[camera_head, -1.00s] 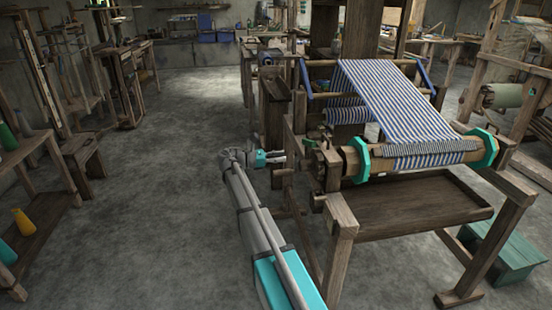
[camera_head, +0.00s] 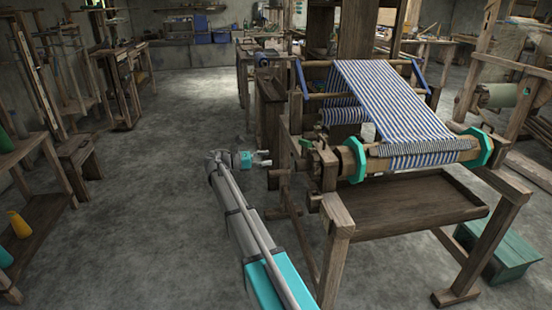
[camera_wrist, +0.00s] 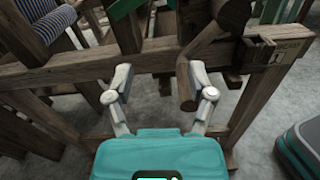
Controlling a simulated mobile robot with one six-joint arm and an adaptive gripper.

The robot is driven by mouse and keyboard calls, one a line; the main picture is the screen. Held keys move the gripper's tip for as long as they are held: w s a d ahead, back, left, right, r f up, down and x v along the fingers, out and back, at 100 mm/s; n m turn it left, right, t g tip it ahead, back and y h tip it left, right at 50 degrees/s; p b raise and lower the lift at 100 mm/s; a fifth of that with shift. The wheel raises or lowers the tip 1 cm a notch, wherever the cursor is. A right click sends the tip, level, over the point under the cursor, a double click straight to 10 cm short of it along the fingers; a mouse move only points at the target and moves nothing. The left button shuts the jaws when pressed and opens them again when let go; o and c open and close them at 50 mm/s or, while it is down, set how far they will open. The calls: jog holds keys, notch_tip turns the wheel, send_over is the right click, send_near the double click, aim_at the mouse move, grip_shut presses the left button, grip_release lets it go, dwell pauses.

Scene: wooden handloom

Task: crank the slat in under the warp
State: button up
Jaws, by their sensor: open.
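The striped blue-and-white warp (camera_head: 395,100) slopes down to the wooden cloth roller (camera_head: 378,166) between teal end plates. A striped band wraps the roller; I cannot pick out the slat with certainty. My gripper (camera_head: 264,158) is at the loom's left side, open and apart from the frame. In the wrist view its fingers (camera_wrist: 158,72) are spread wide and empty. A wooden crank arm (camera_wrist: 203,40) with a hanging handle (camera_wrist: 187,88) shows just left of the right finger, which partly overlaps it. Whether they touch is unclear.
The loom's side rail (camera_wrist: 75,68) crosses the wrist view beyond the fingers. A front leg (camera_head: 337,245) stands to the right of my arm. A wooden tray (camera_head: 410,208) hangs below the roller, with a green box (camera_head: 503,255) farther right. The floor on the left (camera_head: 150,200) is clear.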

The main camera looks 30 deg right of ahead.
jog(key=v, duration=0.8)
jog(key=shift+w+a, duration=0.1)
jog(key=shift+w, duration=0.05)
jog(key=shift+s+f, duration=0.1)
jog(key=shift+s, duration=0.1)
jog(key=c, duration=0.5)
jog(key=shift+s+f+m+t+y, duration=0.3)
jog(key=shift+s+f+y, duration=0.3)
jog(key=shift+s, duration=0.3)
jog(key=c, duration=0.4)
jog(key=s+f+y, duration=0.1)
jog(key=s+f, duration=0.1)
jog(key=s+f+m+t+y, duration=0.1)
jog(key=s+f, duration=0.1)
jog(key=s, duration=0.1)
jog(key=shift+s+d+f+m+y, duration=0.2)
jog(key=shift+d+f+m+y, duration=0.05)
jog(key=shift+f+m+y, duration=0.1)
grip_shut()
jog(key=s+a+f+m+t+y, duration=0.1)
jog(key=s+a+f+m+y, duration=0.4)
jog(key=s, duration=0.6)
jog(key=s+a+f+m+t+y, duration=0.2)
jog(key=s+a+f+m+y, duration=0.4)
jog(key=s, duration=0.5)
jog(key=shift+a+f+y, duration=0.7)
jog(key=shift+a+y, duration=0.55)
jog(key=shift+a, duration=0.25)
